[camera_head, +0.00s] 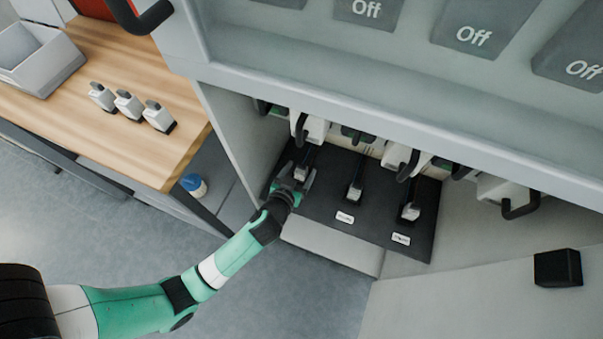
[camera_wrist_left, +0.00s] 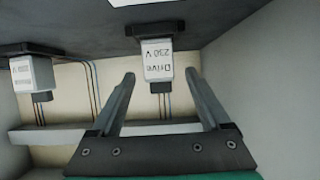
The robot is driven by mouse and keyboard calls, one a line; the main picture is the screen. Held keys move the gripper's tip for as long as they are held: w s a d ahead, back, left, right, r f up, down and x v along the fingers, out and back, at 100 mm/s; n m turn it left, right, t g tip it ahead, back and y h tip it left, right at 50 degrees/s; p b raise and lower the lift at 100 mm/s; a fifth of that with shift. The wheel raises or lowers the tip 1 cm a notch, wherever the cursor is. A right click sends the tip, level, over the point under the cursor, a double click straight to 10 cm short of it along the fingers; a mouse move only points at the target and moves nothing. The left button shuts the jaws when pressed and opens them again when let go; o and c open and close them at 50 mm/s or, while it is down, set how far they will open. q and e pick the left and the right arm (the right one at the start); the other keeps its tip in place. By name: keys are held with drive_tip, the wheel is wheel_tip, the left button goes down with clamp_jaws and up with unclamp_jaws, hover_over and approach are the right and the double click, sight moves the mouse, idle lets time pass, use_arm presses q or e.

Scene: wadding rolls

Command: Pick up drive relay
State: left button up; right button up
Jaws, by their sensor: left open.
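The drive relay is a small white block with dark ends, labelled "Drive 230 V", which reads upside down in the left wrist view (camera_wrist_left: 158,60). It sits on the dark panel (camera_head: 325,195) in the cabinet. In the head view it is the leftmost of three relays, partly hidden by my gripper. My left gripper (camera_head: 298,177) is open over it. In the left wrist view the fingers (camera_wrist_left: 160,78) stand on either side of the relay's lower end, with gaps visible. My right gripper is not in view.
A middle relay (camera_head: 355,188) and a right relay (camera_head: 410,210) stand on the same panel. Black-handled parts (camera_head: 400,158) line the cabinet back. The cabinet's left wall is close to my gripper. Three similar relays (camera_head: 128,104) and a grey bin (camera_head: 62,62) are on the wooden bench.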

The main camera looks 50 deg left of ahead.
use_arm(q)
drive_tip(key=shift+s, duration=0.1)
drive_tip(key=shift+c, duration=0.3)
clamp_jaws()
drive_tip(key=shift+r, duration=0.1)
drive_tip(key=r+p, duration=0.2)
drive_tip(key=r, duration=0.1)
drive_tip(key=r+p, duration=0.1)
drive_tip(key=shift+s+d+r, duration=0.25)
drive_tip(key=shift+s+r, duration=0.05)
drive_tip(key=w+r+p+v, duration=0.1)
drive_tip(key=p+v, duration=1.2)
drive_tip(key=v, duration=0.2)
drive_tip(key=shift+s+d+r, duration=0.15)
drive_tip(key=shift+d+r, duration=0.15)
drive_tip(key=shift+r, duration=0.15)
